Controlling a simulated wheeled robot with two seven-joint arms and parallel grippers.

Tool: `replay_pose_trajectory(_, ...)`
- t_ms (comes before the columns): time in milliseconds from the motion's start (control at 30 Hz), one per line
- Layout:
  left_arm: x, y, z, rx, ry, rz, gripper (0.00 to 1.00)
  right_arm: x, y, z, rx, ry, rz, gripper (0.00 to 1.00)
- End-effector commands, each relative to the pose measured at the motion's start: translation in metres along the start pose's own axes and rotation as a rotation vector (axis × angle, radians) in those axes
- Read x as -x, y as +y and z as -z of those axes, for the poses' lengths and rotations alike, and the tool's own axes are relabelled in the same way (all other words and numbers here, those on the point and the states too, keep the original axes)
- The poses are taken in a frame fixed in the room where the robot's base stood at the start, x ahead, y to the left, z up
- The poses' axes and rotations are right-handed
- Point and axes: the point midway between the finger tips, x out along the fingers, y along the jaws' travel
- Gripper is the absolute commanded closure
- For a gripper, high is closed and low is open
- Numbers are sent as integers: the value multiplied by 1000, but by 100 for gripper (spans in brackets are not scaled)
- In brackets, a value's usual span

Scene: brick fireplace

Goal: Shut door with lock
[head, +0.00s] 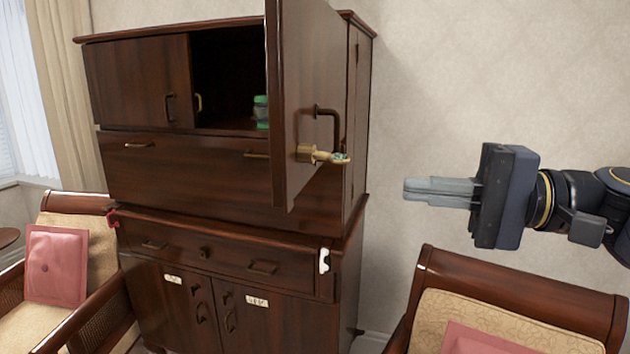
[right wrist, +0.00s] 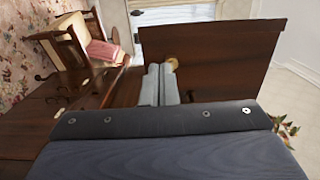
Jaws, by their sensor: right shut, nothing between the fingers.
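The cabinet door (head: 300,110) stands swung open, sticking out toward me from the upper right of the dark wooden cabinet (head: 200,240). It carries a dark handle (head: 336,122) and a brass lock with a key (head: 322,155). My right gripper (head: 407,190) is shut and empty, to the right of the lock and apart from it in the head view. In the right wrist view, the fingers (right wrist: 161,85) point toward the open door (right wrist: 215,45), with a brass round part (right wrist: 173,63) just beyond their tips. My left gripper is not in view.
The open compartment (head: 228,75) holds a small green item (head: 261,110). A chair (head: 510,310) stands below my right gripper, and another chair (head: 70,265) with a pink cushion is at left. Bare wall (head: 470,80) lies behind the gripper.

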Motion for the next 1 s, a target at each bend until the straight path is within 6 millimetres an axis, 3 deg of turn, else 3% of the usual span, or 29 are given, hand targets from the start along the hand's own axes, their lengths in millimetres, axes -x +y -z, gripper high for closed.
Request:
replay_pose_trajectory(400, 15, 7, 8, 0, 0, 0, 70, -83, -1, -1, -2, -3, -4, 100)
replay_pose_trajectory(600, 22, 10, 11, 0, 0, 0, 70, -116, 0, -1, -1, 0, -5, 100)
replay_pose_trajectory(800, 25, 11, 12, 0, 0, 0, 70, -131, 1, 0, 0, 2, -3, 100)
replay_pose_trajectory(1000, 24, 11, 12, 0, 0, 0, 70, -133, 2, 0, 1, 3, -3, 100)
